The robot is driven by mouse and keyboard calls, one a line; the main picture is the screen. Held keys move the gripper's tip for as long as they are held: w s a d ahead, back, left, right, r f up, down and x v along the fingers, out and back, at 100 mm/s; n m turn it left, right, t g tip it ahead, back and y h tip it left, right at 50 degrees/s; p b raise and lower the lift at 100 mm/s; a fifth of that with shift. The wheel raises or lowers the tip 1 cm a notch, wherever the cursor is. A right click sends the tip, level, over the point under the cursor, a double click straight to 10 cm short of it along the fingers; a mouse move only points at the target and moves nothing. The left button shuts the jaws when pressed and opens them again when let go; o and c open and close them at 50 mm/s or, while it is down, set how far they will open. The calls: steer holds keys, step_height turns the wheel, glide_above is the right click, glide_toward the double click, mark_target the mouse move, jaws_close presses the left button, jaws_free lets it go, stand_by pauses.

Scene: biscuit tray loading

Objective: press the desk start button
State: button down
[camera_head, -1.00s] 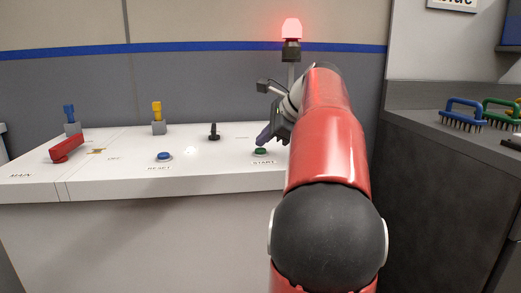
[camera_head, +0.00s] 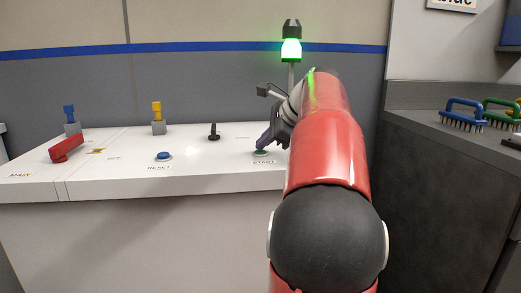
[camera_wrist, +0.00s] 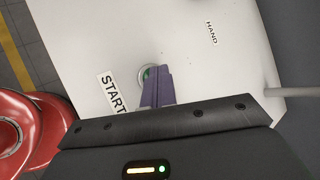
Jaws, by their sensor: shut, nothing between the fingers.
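The green start button (camera_head: 261,152) sits on the white desk (camera_head: 215,178), behind its START label. In the wrist view the button (camera_wrist: 147,73) shows only in part, since the purple fingers of my gripper (camera_wrist: 158,84) cover much of it. The fingers are shut with nothing between them. In the head view my gripper (camera_head: 263,142) points down with its tips at the button top, and they appear to touch it. The lamp on the post (camera_head: 291,50) glows green.
A blue reset button (camera_head: 164,156), a black switch (camera_head: 214,131), a yellow key-like part (camera_head: 157,110) and a red lever (camera_head: 67,148) stand on the desk to the left. Brushes (camera_head: 462,115) lie on the dark counter (camera_head: 440,175) at the right.

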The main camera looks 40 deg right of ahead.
mark_target(264, 152)
steer(key=shift+r+p, duration=0.9)
steer(key=shift+p, duration=0.25)
step_height(264, 152, up, 3)
steer(key=p, duration=0.3)
steer(key=shift+r, duration=1.05)
